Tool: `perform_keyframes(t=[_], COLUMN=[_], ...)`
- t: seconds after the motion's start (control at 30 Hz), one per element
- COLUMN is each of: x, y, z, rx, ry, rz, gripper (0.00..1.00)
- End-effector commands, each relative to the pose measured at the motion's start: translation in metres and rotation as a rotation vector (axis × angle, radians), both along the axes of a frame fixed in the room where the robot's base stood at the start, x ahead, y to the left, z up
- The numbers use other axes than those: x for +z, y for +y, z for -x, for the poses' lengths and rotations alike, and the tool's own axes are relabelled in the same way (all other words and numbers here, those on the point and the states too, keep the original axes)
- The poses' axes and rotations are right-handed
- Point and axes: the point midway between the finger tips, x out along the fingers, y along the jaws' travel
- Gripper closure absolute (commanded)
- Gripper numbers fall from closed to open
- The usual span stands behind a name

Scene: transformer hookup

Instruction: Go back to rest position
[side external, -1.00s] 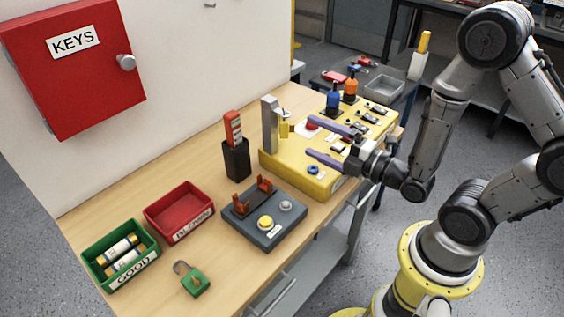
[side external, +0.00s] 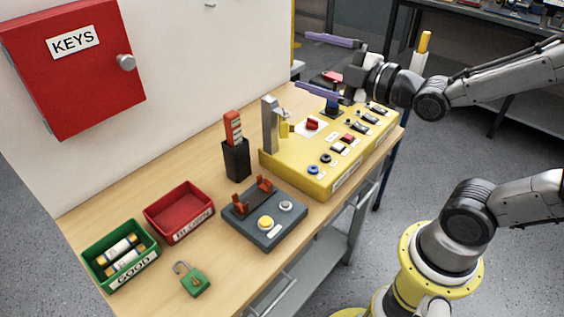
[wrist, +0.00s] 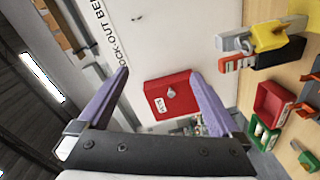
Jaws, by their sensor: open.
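My gripper (side external: 325,66) is raised above the far end of the yellow control panel (side external: 309,165) in the side view. Its two purple fingers are spread wide with nothing between them. In the wrist view, my gripper (wrist: 162,100) is also open and empty, and points toward the wall with the red KEYS cabinet (wrist: 172,94). The panel carries a red switch, several buttons and sockets, and a grey post with a yellow tag.
On the bench stand a black holder with a red tool (side external: 235,150), a grey fuse tester (side external: 263,217), a red bin (side external: 179,212), a green GOOD bin (side external: 120,256) with fuses, and a green padlock (side external: 193,280).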

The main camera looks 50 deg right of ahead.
Motion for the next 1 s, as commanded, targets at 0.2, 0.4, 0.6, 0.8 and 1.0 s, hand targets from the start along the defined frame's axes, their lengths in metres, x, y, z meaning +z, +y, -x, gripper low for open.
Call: perform_keyframes(t=[0.2, 0.4, 0.6, 0.8, 1.0], x=[0.006, -0.011, -0.042, -0.077, -0.085], y=[-0.004, -0.006, -0.005, -0.003, -0.003], z=[0.029, 0.072, 0.126, 0.172, 0.186], rx=[-0.076, -0.199, -0.391, -0.609, -0.699], ry=[0.204, 0.425, 0.673, 0.885, 0.933], rz=[-0.280, -0.555, -0.813, -0.975, -1.038], gripper=[0.00, 0.00, 0.00, 0.00, 0.00])
